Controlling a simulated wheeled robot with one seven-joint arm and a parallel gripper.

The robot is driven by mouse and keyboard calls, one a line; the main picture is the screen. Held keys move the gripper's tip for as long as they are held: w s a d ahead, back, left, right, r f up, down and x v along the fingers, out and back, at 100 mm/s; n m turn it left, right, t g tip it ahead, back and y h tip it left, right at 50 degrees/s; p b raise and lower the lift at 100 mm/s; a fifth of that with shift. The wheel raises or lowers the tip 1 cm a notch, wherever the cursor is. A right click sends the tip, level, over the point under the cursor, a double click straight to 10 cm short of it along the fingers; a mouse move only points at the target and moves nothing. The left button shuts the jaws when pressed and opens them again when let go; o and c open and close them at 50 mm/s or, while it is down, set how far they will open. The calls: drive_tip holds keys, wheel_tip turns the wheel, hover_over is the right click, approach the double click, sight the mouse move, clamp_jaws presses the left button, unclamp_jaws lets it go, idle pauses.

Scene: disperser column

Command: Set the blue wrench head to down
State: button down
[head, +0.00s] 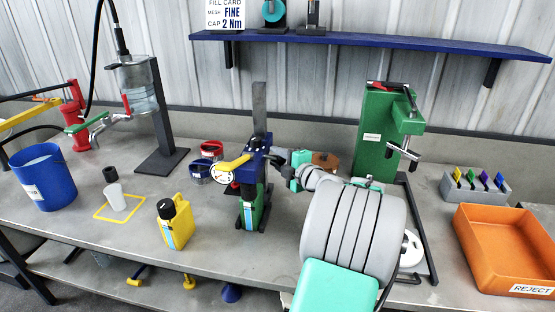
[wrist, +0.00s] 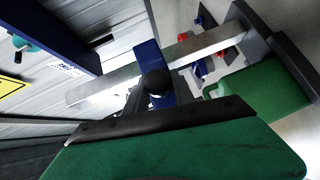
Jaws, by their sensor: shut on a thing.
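The blue wrench head (head: 256,152) sits on an upright grey metal post (head: 259,105) in the middle of the bench. A yellow handle (head: 236,163) and a round white gauge (head: 222,173) stick out on its left. My gripper (head: 276,159) reaches in from the right and is shut at the wrench head's right side; my arm hides part of the contact. In the wrist view the blue head (wrist: 149,59) shows on the slanting grey post (wrist: 205,44), with a black ball knob (wrist: 155,83) in front. The jaw contact itself is not clear there.
A green press (head: 375,130) stands close behind my arm on the right. An orange reject tray (head: 505,245) is far right. A yellow jug (head: 175,222) and blue bucket (head: 44,178) stand left. Red and blue cups (head: 211,147) sit behind. A blue shelf (head: 380,41) hangs above.

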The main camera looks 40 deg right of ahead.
drive_tip(key=c, duration=1.1)
unclamp_jaws()
drive_tip(key=shift+s, duration=0.1)
drive_tip(key=s, duration=0.2)
drive_tip(key=s+b, duration=0.1)
drive_tip(key=s, duration=0.1)
drive_tip(key=s+r, duration=0.1)
drive_tip(key=s, duration=0.2)
drive_tip(key=shift+a+b, duration=0.35)
drive_tip(key=shift+b, duration=0.05)
drive_tip(key=shift+s+a, duration=0.1)
drive_tip(key=shift+s, duration=0.2)
